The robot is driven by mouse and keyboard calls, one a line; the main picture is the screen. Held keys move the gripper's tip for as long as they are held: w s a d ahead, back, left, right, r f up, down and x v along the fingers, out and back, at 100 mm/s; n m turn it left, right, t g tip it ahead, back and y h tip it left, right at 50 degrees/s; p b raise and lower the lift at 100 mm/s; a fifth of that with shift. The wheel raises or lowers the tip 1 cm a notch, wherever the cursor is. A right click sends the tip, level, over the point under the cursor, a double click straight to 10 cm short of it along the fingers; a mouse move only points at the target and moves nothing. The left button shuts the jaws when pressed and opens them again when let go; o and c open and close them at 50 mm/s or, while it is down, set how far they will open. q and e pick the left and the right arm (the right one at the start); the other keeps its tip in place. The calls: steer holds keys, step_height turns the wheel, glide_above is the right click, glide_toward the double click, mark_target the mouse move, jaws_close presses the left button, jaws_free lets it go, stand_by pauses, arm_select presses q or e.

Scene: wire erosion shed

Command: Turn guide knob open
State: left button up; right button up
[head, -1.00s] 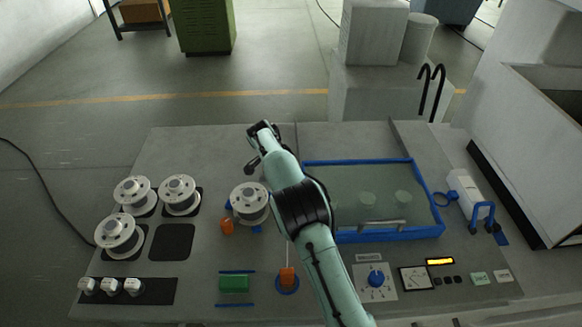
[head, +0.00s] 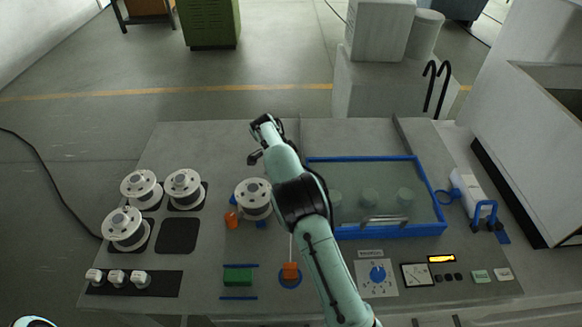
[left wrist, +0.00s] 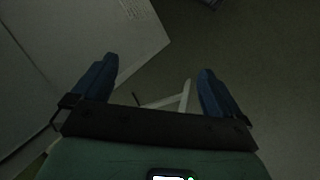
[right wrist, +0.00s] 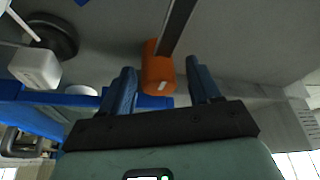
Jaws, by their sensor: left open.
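No knob is labelled as the guide knob in a way I can read. An orange cylinder (right wrist: 158,70) with a dark bar at its top shows just beyond my right gripper's (right wrist: 160,80) fingertips in the right wrist view. The fingers are apart, with a gap on each side of it. In the head view my right arm reaches over the panel and hides that contact area. Orange pieces show by the spool (head: 231,219) and on a blue ring (head: 290,271). A blue dial knob (head: 377,272) sits on a white plate. My left gripper (left wrist: 150,85) is open and empty above the floor.
A blue-framed clear cover (head: 370,240) with a handle lies right of my right arm. Several white spools (head: 125,228) stand at the left beside an empty dark pad (head: 177,236). A green block (head: 238,276) lies between blue bars. A white bottle-like part (head: 466,189) is at the right.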

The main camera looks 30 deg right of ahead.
steer(key=v, duration=1.3)
steer(key=shift+r, duration=0.15)
stand_by(0.3)
